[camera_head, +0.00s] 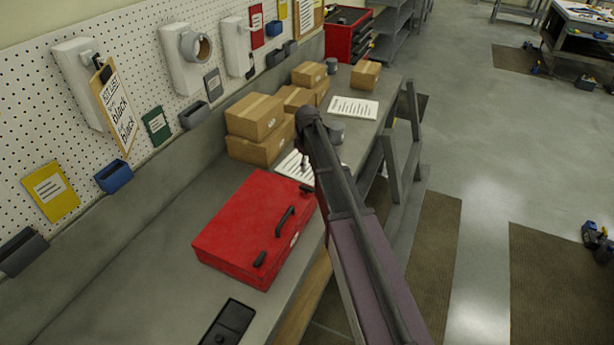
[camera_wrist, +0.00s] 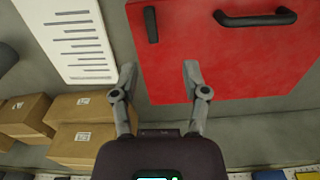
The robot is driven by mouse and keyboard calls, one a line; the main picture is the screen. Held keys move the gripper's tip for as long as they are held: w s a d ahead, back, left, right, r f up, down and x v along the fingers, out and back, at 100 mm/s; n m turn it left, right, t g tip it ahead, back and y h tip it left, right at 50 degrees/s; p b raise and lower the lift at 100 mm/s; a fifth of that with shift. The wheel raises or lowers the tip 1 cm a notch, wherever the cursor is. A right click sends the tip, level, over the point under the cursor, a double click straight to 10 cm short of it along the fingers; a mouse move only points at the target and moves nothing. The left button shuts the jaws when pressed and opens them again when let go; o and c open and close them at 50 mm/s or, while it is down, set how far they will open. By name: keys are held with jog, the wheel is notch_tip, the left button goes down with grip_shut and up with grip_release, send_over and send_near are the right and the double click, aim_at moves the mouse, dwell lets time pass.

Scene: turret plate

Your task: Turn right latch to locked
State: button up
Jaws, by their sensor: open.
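A red toolbox (camera_head: 240,222) lies on the workbench. It has a black handle (camera_head: 285,221) and a small black latch (camera_head: 260,258) at the near end of its front edge. In the wrist view the red lid (camera_wrist: 225,65) carries the handle (camera_wrist: 255,17) at the top and another black latch (camera_wrist: 151,25) left of it. That latch stands upright in the picture, across the handle's line. My gripper (camera_wrist: 160,70) is open and empty. Its fingertips show over the lid's edge, below the latch and apart from it. In the head view my arm covers the box's far right corner.
Cardboard boxes (camera_head: 256,116) and white sheets (camera_head: 353,107) lie on the bench beyond the toolbox. A black tray (camera_head: 229,322) lies on the near side. A pegboard (camera_head: 25,105) with bins stands behind. Bare bench (camera_head: 150,255) shows left of the toolbox.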

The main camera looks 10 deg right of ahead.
aim_at(306, 187)
jog(key=shift+w+r+n+p, duration=0.3)
jog(key=shift+w+r+p, duration=0.1)
jog(key=shift+w+r, duration=0.45)
jog(key=shift+f, duration=0.3)
notch_tip(306, 187, down, 13)
jog(key=b, duration=1.3)
jog(key=shift+f+b, duration=0.2)
jog(key=shift+b, duration=0.2)
grip_shut()
